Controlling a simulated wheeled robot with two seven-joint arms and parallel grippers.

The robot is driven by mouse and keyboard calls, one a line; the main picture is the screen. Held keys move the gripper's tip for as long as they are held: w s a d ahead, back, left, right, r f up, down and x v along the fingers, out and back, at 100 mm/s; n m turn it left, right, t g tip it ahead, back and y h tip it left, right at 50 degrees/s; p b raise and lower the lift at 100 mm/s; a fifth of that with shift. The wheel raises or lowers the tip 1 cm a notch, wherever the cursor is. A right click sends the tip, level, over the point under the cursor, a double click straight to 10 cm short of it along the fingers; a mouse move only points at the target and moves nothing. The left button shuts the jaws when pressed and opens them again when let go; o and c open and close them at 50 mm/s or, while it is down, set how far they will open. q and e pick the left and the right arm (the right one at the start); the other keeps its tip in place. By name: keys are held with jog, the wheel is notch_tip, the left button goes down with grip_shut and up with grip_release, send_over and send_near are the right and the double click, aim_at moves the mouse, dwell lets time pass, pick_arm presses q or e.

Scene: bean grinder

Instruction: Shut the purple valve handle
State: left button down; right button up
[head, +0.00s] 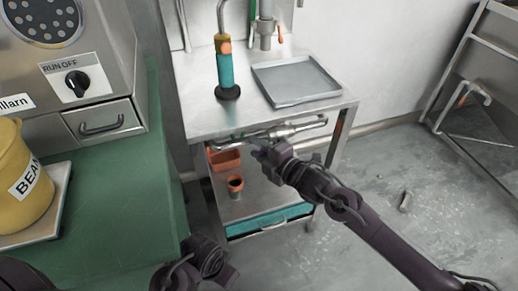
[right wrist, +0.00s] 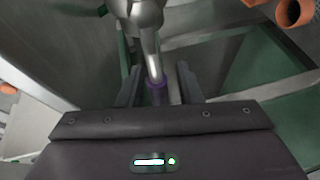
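The purple valve handle (right wrist: 157,93) shows in the right wrist view at the end of a silver valve stem (right wrist: 150,50). My right gripper (right wrist: 158,85) is open, with one finger on each side of the handle and visible gaps between. In the head view, this gripper (head: 262,152) is at the silver pipe (head: 298,129) under the front edge of the steel table, and it mostly hides the handle. Dark parts of my left arm show at the bottom of the head view, but I cannot tell the state of the left gripper (head: 200,262).
The steel table (head: 205,118) carries a grey tray (head: 296,81) and a teal-handled tool (head: 226,70). A green counter (head: 110,200) with a grinder (head: 100,65) and yellow bean container (head: 22,175) is at left. Floor at right is mostly clear.

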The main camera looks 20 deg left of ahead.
pick_arm(q)
jog(key=shift+f, duration=0.1)
pick_arm(e)
grip_shut()
jog(key=shift+r, duration=0.1)
pick_arm(q)
jog(key=shift+f, duration=0.3)
pick_arm(e)
jog(key=shift+w+d+r+m+t+y, duration=0.15)
jog(key=shift+r+m+y, duration=0.3)
jog(key=shift+r+m, duration=0.45)
jog(key=shift+w+d+r+m+t+y, duration=0.15)
jog(key=shift+r+m+y, duration=0.4)
jog(key=shift+m, duration=0.6)
jog(key=shift+w+d+r+m+t+y, duration=0.1)
jog(key=shift+d+r+m+t+y, duration=0.25)
jog(key=shift+r+m, duration=0.55)
pick_arm(q)
jog(key=shift+w+r, duration=0.1)
pick_arm(e)
jog(key=shift+f, duration=0.2)
jog(key=shift+o, duration=0.6)
grip_release()
